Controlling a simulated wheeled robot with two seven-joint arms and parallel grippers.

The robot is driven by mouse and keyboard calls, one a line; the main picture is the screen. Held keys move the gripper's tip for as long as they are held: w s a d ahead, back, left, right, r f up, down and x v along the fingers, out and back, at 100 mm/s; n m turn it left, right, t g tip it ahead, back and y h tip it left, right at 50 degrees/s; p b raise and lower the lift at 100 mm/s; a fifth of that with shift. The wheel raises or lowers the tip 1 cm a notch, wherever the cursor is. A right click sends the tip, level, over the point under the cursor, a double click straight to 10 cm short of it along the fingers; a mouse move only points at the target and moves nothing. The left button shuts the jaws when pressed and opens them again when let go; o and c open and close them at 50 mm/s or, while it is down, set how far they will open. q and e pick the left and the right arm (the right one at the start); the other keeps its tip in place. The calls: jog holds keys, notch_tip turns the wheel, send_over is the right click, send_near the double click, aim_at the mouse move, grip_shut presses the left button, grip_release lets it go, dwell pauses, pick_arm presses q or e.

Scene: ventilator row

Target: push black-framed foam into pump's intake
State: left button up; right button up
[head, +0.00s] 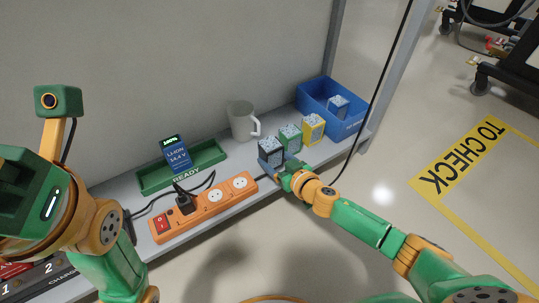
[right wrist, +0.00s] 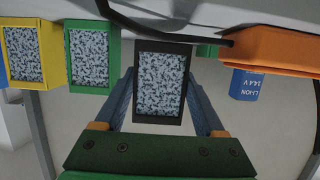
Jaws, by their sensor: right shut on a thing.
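The black-framed foam (head: 270,152) is a small dark block with a speckled grey face, near the front of the grey shelf. In the right wrist view the black-framed foam (right wrist: 160,85) sits upright between the two fingers. My right gripper (head: 284,170) is shut on it; in the right wrist view the gripper (right wrist: 160,105) has a finger against each side. I cannot tell whether the foam still touches the shelf. My left arm is at the left edge of the head view, but its fingers do not show. I cannot make out the pump or its intake.
Beside the held foam stand a green-framed foam (head: 290,137) and a yellow-framed foam (head: 313,128). A blue bin (head: 349,126), white mug (head: 241,120), green READY tray (head: 150,182) with a battery (head: 177,155), and orange power strip (head: 204,211) share the shelf. A black cable hangs at right.

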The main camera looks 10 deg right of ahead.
aim_at(276, 163)
jog(key=shift+s+d, duration=0.1)
jog(key=shift+s, duration=0.15)
jog(key=shift+s+d, duration=0.1)
jog(key=shift+s, duration=0.25)
jog(key=shift+s+d+p, duration=0.35)
jog(key=shift+s+p, duration=0.05)
jog(key=shift+s, duration=0.5)
jog(key=shift+s+d, duration=0.1)
jog(key=shift+s, duration=0.25)
jog(key=s+d+p, duration=0.1)
jog(key=s+d, duration=0.2)
jog(key=s, duration=0.6)
jog(key=shift+s+d, duration=0.25)
